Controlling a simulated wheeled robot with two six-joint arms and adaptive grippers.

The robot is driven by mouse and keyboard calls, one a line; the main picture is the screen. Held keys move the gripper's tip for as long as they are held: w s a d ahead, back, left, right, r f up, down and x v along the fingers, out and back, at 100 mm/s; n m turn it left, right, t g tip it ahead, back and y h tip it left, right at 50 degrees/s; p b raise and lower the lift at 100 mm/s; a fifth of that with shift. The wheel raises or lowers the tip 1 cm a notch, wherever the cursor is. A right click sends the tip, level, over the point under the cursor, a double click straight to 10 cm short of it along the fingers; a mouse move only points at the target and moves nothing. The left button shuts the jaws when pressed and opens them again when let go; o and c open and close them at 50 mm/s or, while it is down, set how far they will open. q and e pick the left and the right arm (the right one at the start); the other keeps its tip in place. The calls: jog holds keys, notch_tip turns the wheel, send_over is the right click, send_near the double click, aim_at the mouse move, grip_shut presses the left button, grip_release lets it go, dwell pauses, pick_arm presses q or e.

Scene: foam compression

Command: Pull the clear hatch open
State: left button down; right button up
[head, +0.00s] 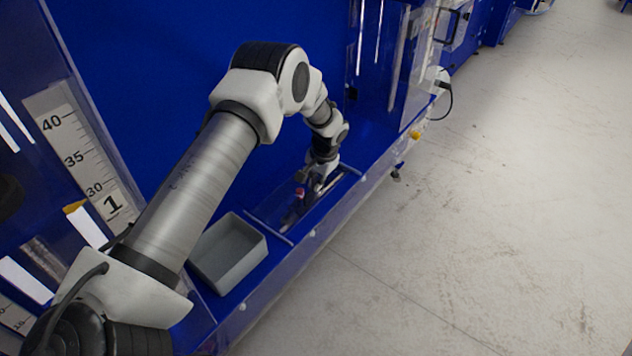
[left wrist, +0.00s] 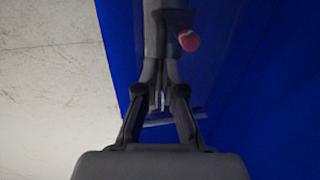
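My left arm reaches across the head view, and its gripper (head: 318,186) is low over the blue ledge, beside a small red-tipped grey thing (head: 299,192). In the left wrist view, the gripper's fingers (left wrist: 160,85) are close together around or against a grey bar-like part. The red tip (left wrist: 189,41) shows just to its right. Whether the fingers grip anything is unclear. Clear panels with bright reflections stand at the upper right (head: 380,50) and left in the head view. I cannot tell which is the hatch. My right gripper is out of view.
A grey open bin (head: 229,253) sits on the blue ledge (head: 285,255) near my arm. A white ruler panel (head: 75,145) stands at the left. A clear low wall edges the ledge. The concrete floor (head: 480,220) on the right is free.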

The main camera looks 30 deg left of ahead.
pick_arm(q)
jog(key=shift+s, duration=0.15)
jog(key=shift+d+f, duration=0.15)
jog(key=s+d+b, duration=0.1)
jog(key=d, duration=1.2)
jog(key=shift+s+f, duration=0.15)
jog(key=c, duration=1.2)
grip_release()
jog(key=shift+c, duration=0.2)
jog(key=shift+a, duration=0.2)
jog(key=shift+w, duration=0.25)
